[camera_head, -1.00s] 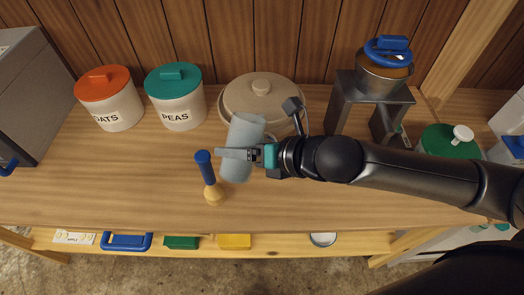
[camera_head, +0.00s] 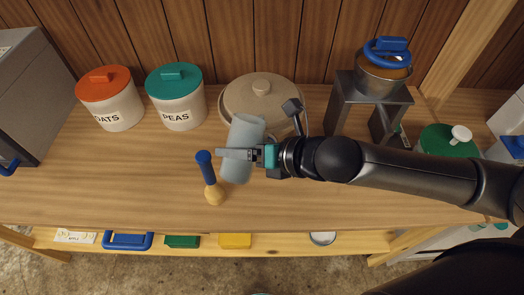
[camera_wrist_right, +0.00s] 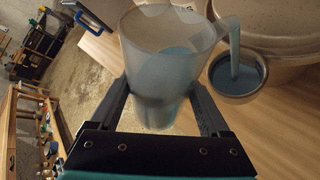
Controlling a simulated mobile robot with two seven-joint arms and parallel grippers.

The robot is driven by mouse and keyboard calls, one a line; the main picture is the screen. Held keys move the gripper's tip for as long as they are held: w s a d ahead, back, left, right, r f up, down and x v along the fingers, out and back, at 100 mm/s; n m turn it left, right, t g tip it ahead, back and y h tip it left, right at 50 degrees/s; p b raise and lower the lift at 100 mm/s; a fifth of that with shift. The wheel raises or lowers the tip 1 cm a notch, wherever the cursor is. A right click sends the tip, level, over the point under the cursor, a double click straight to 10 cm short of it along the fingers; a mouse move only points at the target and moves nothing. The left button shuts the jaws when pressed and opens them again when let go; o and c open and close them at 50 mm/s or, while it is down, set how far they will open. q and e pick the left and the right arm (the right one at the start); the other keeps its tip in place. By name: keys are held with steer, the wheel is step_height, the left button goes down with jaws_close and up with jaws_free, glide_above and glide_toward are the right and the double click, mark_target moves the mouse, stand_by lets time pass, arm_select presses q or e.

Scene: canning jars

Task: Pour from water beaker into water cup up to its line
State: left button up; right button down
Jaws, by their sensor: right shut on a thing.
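My right gripper (camera_head: 240,154) is shut around the translucent water beaker (camera_head: 247,131) above the table; its fingers also show on both sides of the beaker in the right wrist view (camera_wrist_right: 160,100). The beaker is tilted and holds pale blue water (camera_wrist_right: 178,65). In the right wrist view a blue stream (camera_wrist_right: 234,52) runs from its lip into the water cup (camera_wrist_right: 236,92), a small round vessel with blue water inside. The cup's fill line cannot be made out. My left gripper is not in view.
A lidded beige crock (camera_head: 262,92) stands behind the beaker. A blue-handled tool (camera_head: 208,172) stands just left of it. The OATS (camera_head: 108,104) and PEAS (camera_head: 176,98) canisters are at the back left. A dark stand (camera_head: 366,102) bears a pot (camera_head: 383,76). The front left tabletop is clear.

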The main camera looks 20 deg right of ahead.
steer(key=shift+r, duration=0.1)
stand_by(0.6)
steer(key=shift+p, duration=0.4)
stand_by(0.6)
steer(key=shift+p, duration=0.35)
stand_by(0.6)
steer(key=shift+p, duration=0.4)
steer(key=shift+y, duration=0.3)
stand_by(0.4)
steer(key=shift+m+p, duration=0.3)
steer(key=shift+p, duration=0.05)
stand_by(0.7)
